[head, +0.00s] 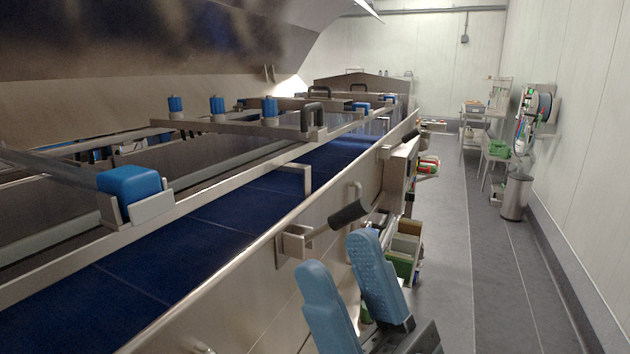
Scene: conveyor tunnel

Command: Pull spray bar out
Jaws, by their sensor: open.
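A metal spray bar (228,127) lies across the conveyor, with several blue nozzle heads along its top. A black handle (316,97) stands on its right end, above the near side of the belt. A second, similar bar with a black handle (361,88) lies farther along the tunnel. My gripper (343,268) has two blue fingers, spread apart with nothing between them. It is low in the picture, outside the conveyor's side wall, nearer to me than the bar and apart from both handles.
A black-gripped lever (348,213) on a side-wall bracket is just above my gripper. A blue block (130,186) sits in a metal bracket at left. The blue belt (215,230) runs below. Grey floor (440,270) is open at right; a bin (515,197) stands by the wall.

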